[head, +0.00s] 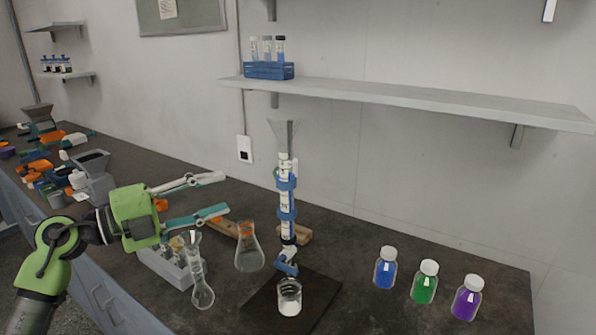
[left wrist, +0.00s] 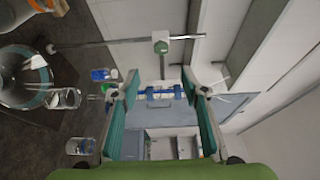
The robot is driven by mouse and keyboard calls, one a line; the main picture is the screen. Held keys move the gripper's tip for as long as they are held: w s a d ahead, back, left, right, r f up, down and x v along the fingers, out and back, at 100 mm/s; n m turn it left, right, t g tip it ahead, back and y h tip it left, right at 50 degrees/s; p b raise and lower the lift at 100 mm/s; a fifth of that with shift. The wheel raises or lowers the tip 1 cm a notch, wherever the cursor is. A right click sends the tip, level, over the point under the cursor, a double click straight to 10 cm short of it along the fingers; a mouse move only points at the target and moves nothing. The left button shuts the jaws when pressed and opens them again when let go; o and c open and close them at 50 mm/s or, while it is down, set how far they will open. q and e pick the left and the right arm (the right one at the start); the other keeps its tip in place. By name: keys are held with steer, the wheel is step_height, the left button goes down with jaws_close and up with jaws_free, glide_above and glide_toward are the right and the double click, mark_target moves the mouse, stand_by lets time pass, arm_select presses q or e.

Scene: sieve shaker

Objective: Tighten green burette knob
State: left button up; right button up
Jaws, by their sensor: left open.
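The burette (head: 285,190) stands upright at the back middle of the bench, with a funnel (head: 284,133) on top and blue clamp parts around it. A small green knob (head: 277,172) shows at the burette's left side. The left wrist view has a green knob (left wrist: 160,47) on a pale clamp along a thin rod, beyond the fingers. My left gripper (head: 224,193) is open and empty, left of the burette and apart from it, fingers pointing at it. The left wrist view shows the open fingers (left wrist: 161,82) with nothing between their pads. My right gripper is out of view.
A beaker with white powder (head: 289,300) sits on a dark base below the burette. A conical flask (head: 248,252) and a narrow-necked flask (head: 202,293) stand below my gripper. Blue (head: 385,272), green (head: 424,287) and purple (head: 466,303) bottles stand right. A shelf (head: 400,100) hangs above.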

mark_target(277, 175)
arm_select(q)
steer(key=p+x, duration=0.1)
steer(key=x, duration=0.4)
steer(key=p+x, duration=0.2)
steer(key=x, duration=0.4)
steer(key=shift+w+d+r, duration=0.1)
steer(key=shift+d+r, duration=0.1)
steer(key=shift+d, duration=0.1)
steer(key=shift+x, duration=0.8)
steer(key=shift+f, duration=0.1)
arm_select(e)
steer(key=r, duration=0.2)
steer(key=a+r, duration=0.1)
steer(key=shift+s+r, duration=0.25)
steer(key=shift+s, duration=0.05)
